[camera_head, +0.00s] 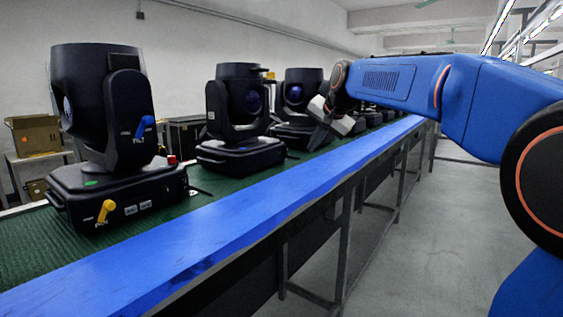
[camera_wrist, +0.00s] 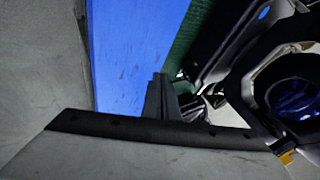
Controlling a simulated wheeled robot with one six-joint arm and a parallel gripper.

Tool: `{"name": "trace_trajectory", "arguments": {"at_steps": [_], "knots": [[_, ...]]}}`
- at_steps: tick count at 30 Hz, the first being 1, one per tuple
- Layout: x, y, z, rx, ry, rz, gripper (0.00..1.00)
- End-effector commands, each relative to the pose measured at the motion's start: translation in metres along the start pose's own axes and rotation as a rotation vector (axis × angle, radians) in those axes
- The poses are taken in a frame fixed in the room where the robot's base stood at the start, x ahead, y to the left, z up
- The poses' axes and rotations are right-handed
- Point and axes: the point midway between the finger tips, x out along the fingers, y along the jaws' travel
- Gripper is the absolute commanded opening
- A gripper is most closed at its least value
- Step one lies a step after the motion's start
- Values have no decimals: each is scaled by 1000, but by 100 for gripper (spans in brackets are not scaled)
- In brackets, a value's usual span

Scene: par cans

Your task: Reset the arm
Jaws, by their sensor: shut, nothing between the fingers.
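My blue arm reaches in from the right in the head view, over the bench edge. My gripper (camera_head: 325,125) hangs at the arm's far end, close to the third stage light (camera_head: 305,90). I cannot tell whether they touch. In the wrist view my gripper (camera_wrist: 160,85) shows its fingers together, with nothing between them. Behind the fingers in that view are the blue bench edge (camera_wrist: 130,50) and part of a black stage light with a dark blue lens (camera_wrist: 298,97).
A large stage light (camera_head: 105,120) with yellow and blue levers stands nearest on the green belt (camera_head: 25,245). A second light (camera_head: 238,105) stands behind it. The blue rail (camera_head: 190,240) runs along the front. Cardboard boxes (camera_head: 35,135) are at left. The grey floor (camera_head: 440,240) at right is clear.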

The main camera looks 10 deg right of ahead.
Motion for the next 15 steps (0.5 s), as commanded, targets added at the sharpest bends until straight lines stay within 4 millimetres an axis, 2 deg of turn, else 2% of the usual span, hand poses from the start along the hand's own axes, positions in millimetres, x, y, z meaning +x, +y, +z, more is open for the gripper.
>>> {"name": "trace_trajectory", "arguments": {"at_steps": [5, 15], "knots": [[-24, 45, 40, -86, -13, 40, 0], [-62, 160, 140, -305, -64, 135, 0]]}}
